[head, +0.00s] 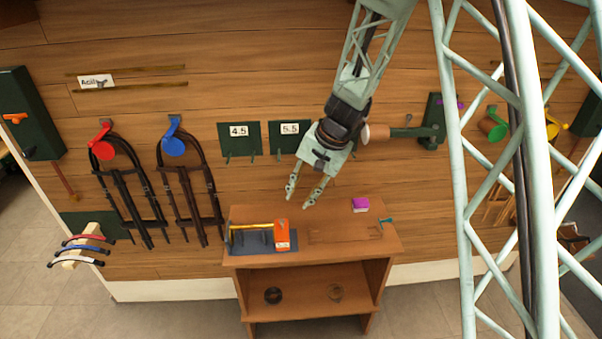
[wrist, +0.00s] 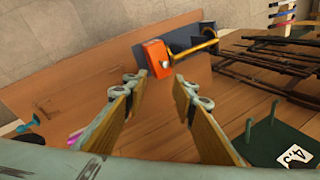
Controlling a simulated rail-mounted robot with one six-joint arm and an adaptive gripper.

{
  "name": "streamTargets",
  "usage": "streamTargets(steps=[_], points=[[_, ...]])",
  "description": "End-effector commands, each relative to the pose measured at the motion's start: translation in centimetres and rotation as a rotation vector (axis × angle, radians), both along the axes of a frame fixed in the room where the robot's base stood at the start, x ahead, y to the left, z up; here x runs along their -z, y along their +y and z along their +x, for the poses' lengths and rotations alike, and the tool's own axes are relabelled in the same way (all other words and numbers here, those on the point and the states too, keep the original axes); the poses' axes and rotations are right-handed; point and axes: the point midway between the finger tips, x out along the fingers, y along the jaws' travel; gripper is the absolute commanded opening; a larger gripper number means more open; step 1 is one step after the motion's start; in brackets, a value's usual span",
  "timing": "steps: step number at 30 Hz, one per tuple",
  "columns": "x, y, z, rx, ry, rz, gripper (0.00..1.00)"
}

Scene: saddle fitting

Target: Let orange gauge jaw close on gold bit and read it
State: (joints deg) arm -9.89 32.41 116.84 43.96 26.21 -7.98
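The orange gauge (head: 282,235) stands on a dark mat (head: 262,247) at the left of the bench top. A gold bit (head: 250,226) lies as a thin bar beside it, raised above the mat, with one end at the gauge. In the wrist view the orange gauge (wrist: 154,58) is just beyond the fingertips and the gold bit (wrist: 196,46) runs off to its right. I cannot tell whether the jaw touches the bit, and no reading is legible. My gripper (head: 299,197) is open and empty, above the bench behind the gauge; its spread fingers show in the wrist view (wrist: 160,83).
The wooden bench (head: 318,260) has a magenta block (head: 360,204) and a teal handle (head: 386,221) at its right. Number plates 4.5 (head: 239,132) and 5.5 (head: 289,130) with pegs hang on the wall. Bridles hang at left. The bench's middle top is clear.

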Motion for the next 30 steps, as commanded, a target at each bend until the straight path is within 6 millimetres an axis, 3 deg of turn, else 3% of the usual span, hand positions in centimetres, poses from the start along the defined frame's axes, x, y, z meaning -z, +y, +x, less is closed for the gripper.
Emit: streamTargets(steps=[11, 30], points=[[-1.5, -0.4, -0.6, -0.011, -0.011, -0.001, 0.25], [-11.4, -3.6, -6.5, -0.096, -0.07, -0.024, 0.25]])
